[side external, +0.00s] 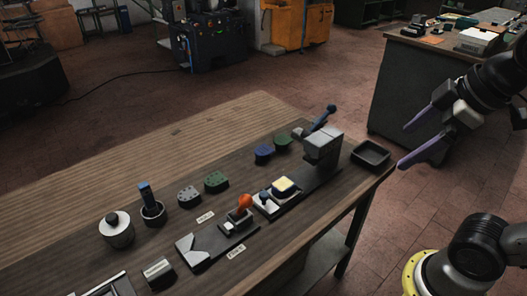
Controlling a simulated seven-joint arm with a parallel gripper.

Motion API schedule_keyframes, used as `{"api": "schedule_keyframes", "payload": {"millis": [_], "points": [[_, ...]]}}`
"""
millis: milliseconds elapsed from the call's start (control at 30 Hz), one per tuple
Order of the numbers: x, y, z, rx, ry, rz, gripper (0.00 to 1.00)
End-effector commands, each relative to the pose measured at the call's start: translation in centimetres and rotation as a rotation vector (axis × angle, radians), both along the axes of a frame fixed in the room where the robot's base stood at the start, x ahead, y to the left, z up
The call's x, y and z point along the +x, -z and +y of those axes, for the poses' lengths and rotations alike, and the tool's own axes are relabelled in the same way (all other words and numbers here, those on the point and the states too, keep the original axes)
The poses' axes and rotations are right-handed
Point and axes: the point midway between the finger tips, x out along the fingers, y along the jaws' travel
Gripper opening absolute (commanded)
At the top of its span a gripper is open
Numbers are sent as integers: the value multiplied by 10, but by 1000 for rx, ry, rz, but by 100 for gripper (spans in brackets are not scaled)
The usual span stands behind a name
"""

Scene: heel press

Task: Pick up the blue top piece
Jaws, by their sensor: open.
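A small blue piece (263,153) lies on the wooden table, left of the grey press (322,150). It is the blue piece that best matches the top piece, but its details are too small to tell. A green piece (283,141) lies just behind it to the right. My gripper (403,147) is at the right, beyond the table's right end, with its two purple fingers spread apart and nothing between them. It is well away from the blue piece.
A dark tray (370,156) sits at the table's right end. A pale block (284,186) rests in a fixture before the press. An orange-handled clamp (244,205), green piece (216,181), grey piece (189,196), cup (153,212) and metal pot (116,230) stand leftward. The back-left tabletop is clear.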

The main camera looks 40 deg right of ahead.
Motion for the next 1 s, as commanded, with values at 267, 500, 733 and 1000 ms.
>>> {"api": "schedule_keyframes", "payload": {"millis": [267,500,733,1000], "points": [[71,-86,-2,-173,-320,26,100],[158,-131,-7,-295,-586,81,100],[244,-134,-15,-366,-789,141,100],[338,-92,-26,-402,-977,213,100]]}}
